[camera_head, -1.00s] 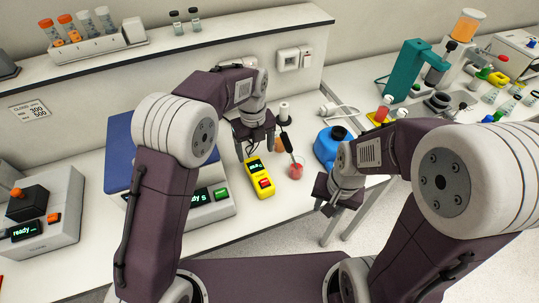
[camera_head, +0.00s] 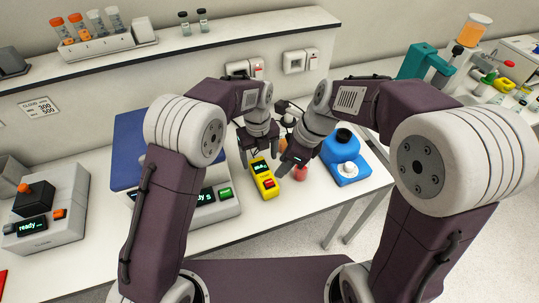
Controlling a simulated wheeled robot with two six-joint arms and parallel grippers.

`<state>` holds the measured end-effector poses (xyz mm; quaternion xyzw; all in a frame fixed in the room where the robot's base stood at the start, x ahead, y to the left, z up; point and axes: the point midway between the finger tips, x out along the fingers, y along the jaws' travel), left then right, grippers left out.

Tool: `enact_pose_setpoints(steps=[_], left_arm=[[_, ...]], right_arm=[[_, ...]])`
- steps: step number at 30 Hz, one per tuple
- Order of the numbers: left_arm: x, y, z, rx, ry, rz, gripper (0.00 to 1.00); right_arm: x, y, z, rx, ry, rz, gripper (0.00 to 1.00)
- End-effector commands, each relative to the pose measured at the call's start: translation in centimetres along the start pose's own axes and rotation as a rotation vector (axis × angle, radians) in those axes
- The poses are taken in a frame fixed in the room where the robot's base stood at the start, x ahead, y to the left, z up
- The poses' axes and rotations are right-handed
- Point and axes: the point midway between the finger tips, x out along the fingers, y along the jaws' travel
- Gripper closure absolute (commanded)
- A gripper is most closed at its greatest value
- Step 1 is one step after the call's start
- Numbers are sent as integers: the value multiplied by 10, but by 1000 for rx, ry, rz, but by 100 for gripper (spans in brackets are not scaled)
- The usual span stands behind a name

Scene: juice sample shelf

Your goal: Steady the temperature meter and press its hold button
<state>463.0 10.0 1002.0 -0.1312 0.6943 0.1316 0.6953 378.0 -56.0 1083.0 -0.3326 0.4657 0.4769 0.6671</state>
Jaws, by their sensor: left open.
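The yellow temperature meter (camera_head: 261,190) lies on the bench, with a dark display at its far end and a red button (camera_head: 268,184) toward its near end. My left gripper (camera_head: 258,158) is open at the meter's far end, with its fingers pointing down around that end; I cannot tell whether they touch it. My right gripper (camera_head: 284,170) is just right of the meter, its fingertips close to the meter's right side near the display. Its jaws are too small and dark to read. The meter's probe is mostly hidden by my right gripper.
A beaker of red liquid (camera_head: 300,174) stands right beside my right gripper, partly covered. A blue container with a black cap (camera_head: 345,163) is further right, near the bench edge. A grey device with a green button (camera_head: 225,193) stands left of the meter. The bench in front is clear.

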Motion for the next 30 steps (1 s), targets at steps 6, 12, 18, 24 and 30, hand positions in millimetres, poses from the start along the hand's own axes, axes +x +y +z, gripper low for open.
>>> enact_pose_setpoints(steps=[6,12,18,24,30], left_arm=[[43,1,-1,0,3,3,24],[60,0,0,0,1,1,24],[62,0,0,0,0,0,24],[61,0,0,0,0,0,65],[61,0,0,0,0,0,100]], right_arm=[[0,0,0,-1,1,0,64],[0,0,0,-1,1,0,64],[0,0,0,-1,1,0,64],[0,0,0,-1,1,0,64],[0,0,0,-1,1,0,64]])
